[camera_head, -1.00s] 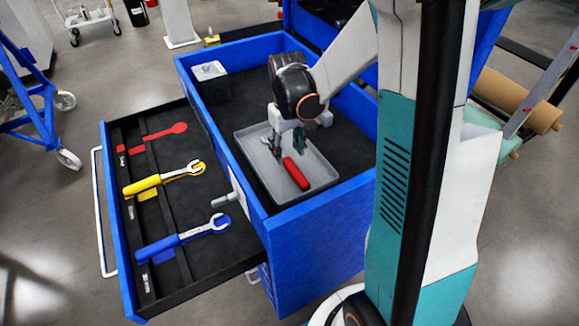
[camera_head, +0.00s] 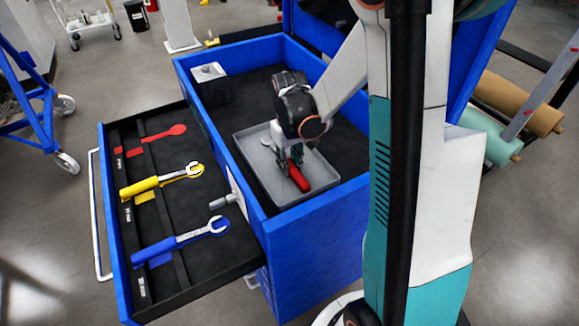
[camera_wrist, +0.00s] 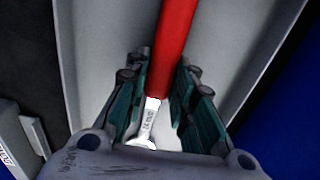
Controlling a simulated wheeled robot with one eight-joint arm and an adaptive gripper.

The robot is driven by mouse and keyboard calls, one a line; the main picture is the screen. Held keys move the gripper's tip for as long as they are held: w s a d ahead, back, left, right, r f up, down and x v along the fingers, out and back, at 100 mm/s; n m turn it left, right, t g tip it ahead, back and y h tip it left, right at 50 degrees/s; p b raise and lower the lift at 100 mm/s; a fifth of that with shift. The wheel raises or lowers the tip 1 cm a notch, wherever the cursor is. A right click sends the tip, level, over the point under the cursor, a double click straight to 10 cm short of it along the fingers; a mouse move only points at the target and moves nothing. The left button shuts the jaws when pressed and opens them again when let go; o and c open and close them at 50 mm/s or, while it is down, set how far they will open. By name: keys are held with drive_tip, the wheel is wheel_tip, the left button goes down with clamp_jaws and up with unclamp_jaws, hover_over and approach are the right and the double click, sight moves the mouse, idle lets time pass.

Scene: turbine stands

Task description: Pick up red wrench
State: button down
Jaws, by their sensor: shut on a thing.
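The red wrench (camera_head: 299,178) lies in the grey tray (camera_head: 322,174) on top of the blue cart. In the wrist view its red handle (camera_wrist: 172,45) runs up the picture and its metal shaft (camera_wrist: 150,115) passes between my fingers. My gripper (camera_head: 290,164) is down in the tray, shut on the wrench near where handle meets shaft. The fingers (camera_wrist: 157,100) stand on both sides of it in the wrist view. The wrench's lower end is partly hidden by my gripper. I cannot tell whether the wrench touches the tray floor.
An open drawer (camera_head: 190,262) at left holds a yellow wrench (camera_head: 150,184), a blue wrench (camera_head: 170,244) and a red wrench-shaped marking (camera_head: 165,134). A grey box (camera_head: 209,83) sits in the cart top's back left corner. Blue raised walls (camera_head: 310,208) surround the cart top.

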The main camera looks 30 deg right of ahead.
sight(290, 163)
wheel_tip(290, 163, up, 20)
drive_tip(key=p, duration=0.6)
